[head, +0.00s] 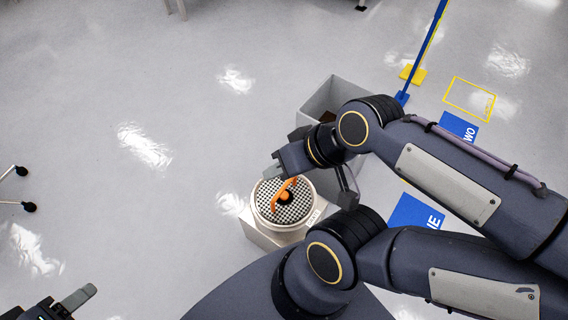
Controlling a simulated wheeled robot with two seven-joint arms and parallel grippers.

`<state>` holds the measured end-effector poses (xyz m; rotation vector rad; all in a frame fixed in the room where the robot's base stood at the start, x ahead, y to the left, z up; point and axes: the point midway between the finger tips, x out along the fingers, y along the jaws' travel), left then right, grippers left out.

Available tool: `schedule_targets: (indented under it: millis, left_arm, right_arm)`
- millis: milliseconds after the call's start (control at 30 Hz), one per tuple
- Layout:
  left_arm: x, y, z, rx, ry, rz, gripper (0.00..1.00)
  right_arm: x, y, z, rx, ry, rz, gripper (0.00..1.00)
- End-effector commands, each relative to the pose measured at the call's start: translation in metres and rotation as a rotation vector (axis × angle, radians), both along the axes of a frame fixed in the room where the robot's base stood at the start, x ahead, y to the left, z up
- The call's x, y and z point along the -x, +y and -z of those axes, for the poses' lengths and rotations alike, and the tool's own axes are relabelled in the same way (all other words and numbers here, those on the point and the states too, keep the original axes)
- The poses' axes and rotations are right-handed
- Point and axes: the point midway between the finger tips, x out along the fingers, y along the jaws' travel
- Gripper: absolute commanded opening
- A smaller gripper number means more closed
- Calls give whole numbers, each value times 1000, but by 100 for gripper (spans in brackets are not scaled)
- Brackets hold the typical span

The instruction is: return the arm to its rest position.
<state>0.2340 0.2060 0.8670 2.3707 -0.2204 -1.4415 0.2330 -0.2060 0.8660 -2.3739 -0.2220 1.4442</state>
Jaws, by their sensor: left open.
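My right arm reaches in from the right. Its gripper (308,184) is above and just behind a round white vessel (261,219). The gripper's two dark fingers look spread apart, with nothing seen between them. The vessel has a black-and-white checkered top and an orange handle (285,190) across it. The handle appears free of the fingers, though the height gap is hard to judge. My left gripper (66,302) shows only in part at the bottom left corner; it is open, well away from the vessel, and one grey finger is visible.
A grey open bin (318,100) stands behind the vessel, partly hidden by my right arm. A blue post (420,52) with a yellow foot, blue floor signs (416,211) and a yellow floor outline (470,98) lie to the right. The floor at left is mostly clear.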

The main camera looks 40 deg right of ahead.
Motion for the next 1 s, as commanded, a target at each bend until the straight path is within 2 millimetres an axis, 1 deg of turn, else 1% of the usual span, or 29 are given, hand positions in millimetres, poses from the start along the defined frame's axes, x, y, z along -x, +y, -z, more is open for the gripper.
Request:
schedule_targets:
  millis: [167, 267, 367, 500, 600, 667, 733, 1000]
  left_arm:
    - [0, 0, -4, 0, 0, 0, 55]
    - [0, 0, -17, 0, 0, 0, 55]
    - [0, 0, -41, 0, 0, 0, 55]
    - [0, 0, -85, 0, 0, 0, 55]
    - [0, 0, -113, 0, -1, 0, 55]
    - [0, 0, -124, 0, -1, 0, 55]
    - [0, 0, -129, 0, 0, 0, 55]
    - [0, 0, -129, 0, 0, 0, 55]
  right_arm:
    - [0, 0, -4, -2, -1, 2, 36]
    - [-1, 0, -17, -2, 0, 2, 36]
    - [-1, 0, -42, -2, 0, 2, 36]
    - [-1, 0, -85, -2, 0, 2, 36]
    - [-1, 0, -113, -3, 0, 3, 36]
    - [-1, 0, -124, -3, 0, 3, 36]
    - [-1, 0, -129, -3, 0, 3, 36]
    - [-1, 0, -129, -3, 0, 3, 36]
